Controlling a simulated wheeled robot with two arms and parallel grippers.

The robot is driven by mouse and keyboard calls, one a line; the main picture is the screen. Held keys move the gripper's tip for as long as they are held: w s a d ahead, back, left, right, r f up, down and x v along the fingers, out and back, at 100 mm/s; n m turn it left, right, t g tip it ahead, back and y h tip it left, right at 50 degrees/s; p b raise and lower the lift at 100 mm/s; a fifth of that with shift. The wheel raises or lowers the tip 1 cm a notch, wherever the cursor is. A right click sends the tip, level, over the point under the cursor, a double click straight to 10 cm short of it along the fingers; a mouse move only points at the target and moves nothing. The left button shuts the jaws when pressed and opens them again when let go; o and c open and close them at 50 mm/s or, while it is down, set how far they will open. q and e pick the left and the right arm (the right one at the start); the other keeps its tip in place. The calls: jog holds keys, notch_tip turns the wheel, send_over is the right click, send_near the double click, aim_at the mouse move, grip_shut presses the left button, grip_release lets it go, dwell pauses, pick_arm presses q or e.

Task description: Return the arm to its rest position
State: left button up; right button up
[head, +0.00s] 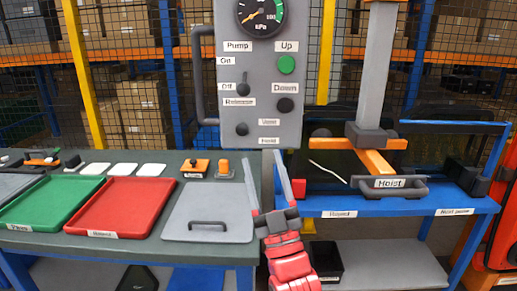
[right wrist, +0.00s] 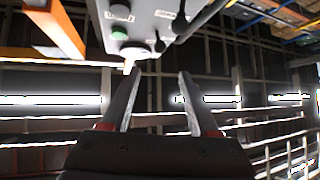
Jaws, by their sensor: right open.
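My right gripper (head: 278,180) is in the middle of the head view, its red and dark arm coming up from the bottom. Its two grey fingers point up, spread apart with nothing between them. It is in front of the gap between the dark green table and the blue table, below the grey control panel (head: 262,110). In the right wrist view the open fingers (right wrist: 156,90) also show empty, with the control panel (right wrist: 150,25) beyond them at the top. I cannot tell from the head view how far the fingers are from the panel. My left gripper is not in view.
The green table (head: 130,240) at left holds a green tray (head: 50,200), a red tray (head: 120,205) and a grey lid with a handle (head: 208,210). The blue table (head: 400,204) at right bears the hoist (head: 375,150). A black bin (head: 327,260) sits below it.

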jog(key=shift+s+d+f, duration=0.1)
jog(key=shift+s+f, duration=0.1)
jog(key=shift+f, duration=0.05)
